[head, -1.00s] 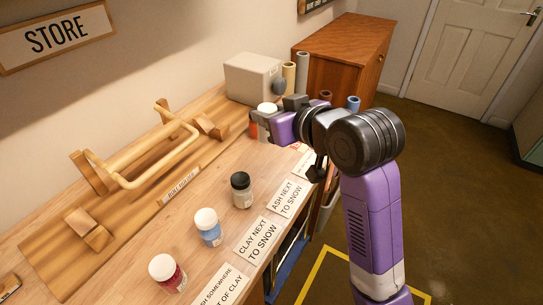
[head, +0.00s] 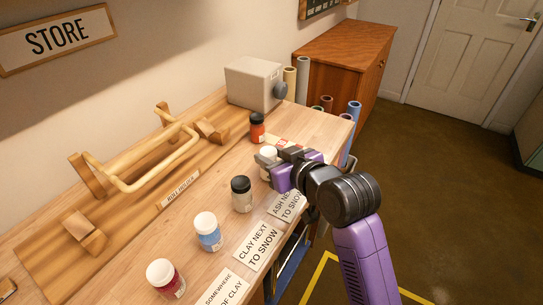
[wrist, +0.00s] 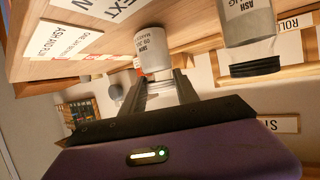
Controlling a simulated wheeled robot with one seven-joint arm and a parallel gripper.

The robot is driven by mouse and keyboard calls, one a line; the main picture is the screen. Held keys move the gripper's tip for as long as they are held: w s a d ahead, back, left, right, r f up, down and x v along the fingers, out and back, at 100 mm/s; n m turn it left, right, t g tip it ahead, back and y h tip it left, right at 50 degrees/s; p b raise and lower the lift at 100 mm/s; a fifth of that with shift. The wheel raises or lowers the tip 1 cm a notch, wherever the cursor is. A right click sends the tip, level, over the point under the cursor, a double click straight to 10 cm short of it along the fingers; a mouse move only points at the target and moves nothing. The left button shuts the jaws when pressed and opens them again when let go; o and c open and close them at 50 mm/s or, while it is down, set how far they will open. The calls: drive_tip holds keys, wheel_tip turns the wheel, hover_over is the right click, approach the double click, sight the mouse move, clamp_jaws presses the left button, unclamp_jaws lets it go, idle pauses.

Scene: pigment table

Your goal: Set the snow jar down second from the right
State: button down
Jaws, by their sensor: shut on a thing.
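The snow jar (head: 266,157), pale with a white lid, is between the fingers of my gripper (head: 271,170) in the head view. It stands in line between the black-lidded ash jar (head: 241,194) and the orange-red jar (head: 257,127). The wrist view, upside down, shows the snow jar's label (wrist: 153,48) and my gripper (wrist: 160,88) shut on it. The jar's base is at or very near the tabletop; I cannot tell if it touches. The ash jar (wrist: 247,25) is beside it, apart.
A blue jar (head: 208,231) and a dark red jar (head: 165,278) continue the row at the near left. Clue cards (head: 257,245) lie along the front edge. A wooden roll holder (head: 150,150) and a grey box (head: 253,83) stand behind.

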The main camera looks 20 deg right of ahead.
drive_tip(key=shift+f, duration=0.15)
drive_tip(key=c, duration=0.9)
unclamp_jaws()
drive_tip(key=shift+r, duration=0.2)
drive_tip(key=v, duration=1.2)
